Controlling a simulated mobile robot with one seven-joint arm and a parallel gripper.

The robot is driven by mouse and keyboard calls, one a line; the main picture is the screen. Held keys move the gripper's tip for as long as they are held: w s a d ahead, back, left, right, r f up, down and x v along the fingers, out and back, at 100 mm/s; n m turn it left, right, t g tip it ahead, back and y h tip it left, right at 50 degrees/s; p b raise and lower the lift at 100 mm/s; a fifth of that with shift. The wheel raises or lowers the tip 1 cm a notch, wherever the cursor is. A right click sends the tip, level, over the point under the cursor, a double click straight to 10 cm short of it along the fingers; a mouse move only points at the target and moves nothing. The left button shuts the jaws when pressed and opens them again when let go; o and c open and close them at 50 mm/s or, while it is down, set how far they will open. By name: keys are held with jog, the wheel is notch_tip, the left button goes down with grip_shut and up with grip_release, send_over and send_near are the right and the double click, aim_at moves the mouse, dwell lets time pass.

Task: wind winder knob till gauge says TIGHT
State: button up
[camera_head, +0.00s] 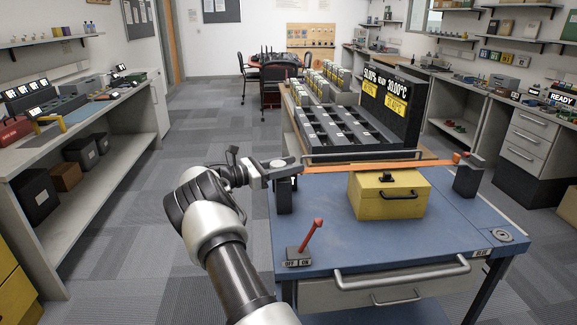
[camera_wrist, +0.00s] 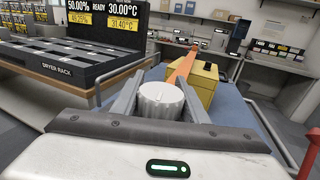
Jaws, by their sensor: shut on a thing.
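The winder knob (camera_wrist: 160,98) is pale with a ribbed side, seen in the wrist view between my two fingers. My gripper (camera_wrist: 161,102) is shut on it, one finger on each side. In the head view my gripper (camera_head: 284,168) is at the dark winder post (camera_head: 284,197) on the left of the blue cart (camera_head: 335,240); the knob is mostly hidden there. An orange strap (camera_head: 345,168) runs from the winder over a yellow case (camera_head: 388,195) to a dark post (camera_head: 467,178) on the right. I cannot make out a gauge reading TIGHT.
A red lever (camera_head: 311,238) on an OFF/ON base stands at the cart's front left. Metal rails (camera_head: 402,274) edge the cart. A dryer rack (camera_head: 340,128) with a READY display stands behind. The carpeted floor on the left is free.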

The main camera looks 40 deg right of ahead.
jog(key=shift+s+a+m+g+y+b, duration=0.15)
jog(key=shift+m+g+y+b, duration=0.25)
jog(key=shift+g, duration=0.5)
jog(key=shift+s+m, duration=0.1)
jog(key=shift+m, duration=0.2)
jog(key=o, duration=1.1)
jog(key=shift+v, duration=5.95)
